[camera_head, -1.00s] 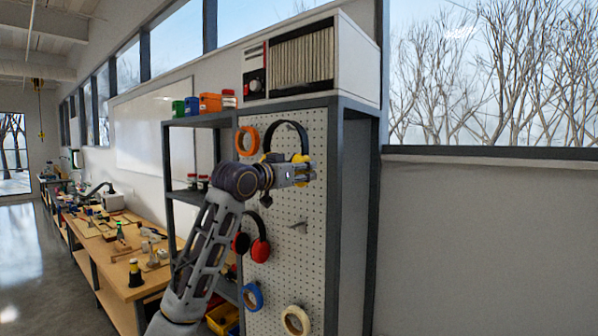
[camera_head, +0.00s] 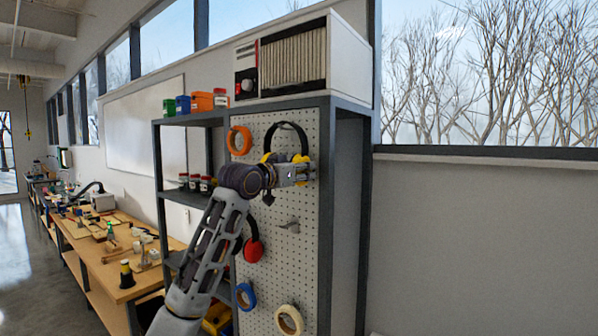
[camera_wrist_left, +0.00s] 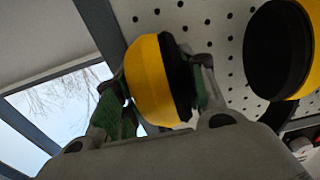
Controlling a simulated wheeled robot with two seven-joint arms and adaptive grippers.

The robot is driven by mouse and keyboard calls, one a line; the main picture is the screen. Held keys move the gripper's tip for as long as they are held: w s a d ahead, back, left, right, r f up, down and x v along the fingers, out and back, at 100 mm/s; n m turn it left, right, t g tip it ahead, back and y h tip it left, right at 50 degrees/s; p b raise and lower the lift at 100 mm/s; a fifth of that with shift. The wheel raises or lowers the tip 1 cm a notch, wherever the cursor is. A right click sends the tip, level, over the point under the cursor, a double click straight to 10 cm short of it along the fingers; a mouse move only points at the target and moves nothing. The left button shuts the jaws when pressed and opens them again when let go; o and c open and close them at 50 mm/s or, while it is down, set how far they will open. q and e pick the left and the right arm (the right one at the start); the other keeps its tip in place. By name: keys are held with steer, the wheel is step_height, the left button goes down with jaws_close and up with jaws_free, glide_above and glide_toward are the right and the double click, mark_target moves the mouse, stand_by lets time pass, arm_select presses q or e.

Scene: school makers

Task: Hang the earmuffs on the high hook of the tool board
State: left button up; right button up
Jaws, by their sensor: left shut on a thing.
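The yellow earmuffs with a black headband (camera_head: 287,125) are at the upper part of the white pegboard tool board (camera_head: 303,238). My left gripper (camera_head: 304,173) is in front of the board, over the lower part of these earmuffs. In the left wrist view, the left gripper (camera_wrist_left: 160,95) is shut on one yellow ear cup (camera_wrist_left: 150,80), with a finger on each side. The other yellow cup (camera_wrist_left: 285,50) is beside it, close to the board. Whether the headband rests on a hook is hidden. A bare grey hook (camera_head: 290,225) sticks out lower on the board. My right gripper is not seen.
Red earmuffs (camera_head: 253,250) hang lower left on the board. Tape rolls hang there too: orange (camera_head: 239,140), blue (camera_head: 245,296) and cream (camera_head: 289,320). A white heater-like box (camera_head: 290,60) stands on top of the shelf. A workbench (camera_head: 130,262) runs along the left wall.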

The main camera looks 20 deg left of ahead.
arm_select(q)
steer(key=shift+w+d+f, duration=0.2)
steer(key=shift+w+f, duration=0.2)
steer(key=shift+w, duration=0.1)
steer(key=shift+f, duration=0.1)
stand_by(0.5)
steer(key=o, duration=1.2)
steer(key=shift+o, duration=0.2)
steer(key=v, duration=1.2)
steer(key=shift+w+f, duration=0.1)
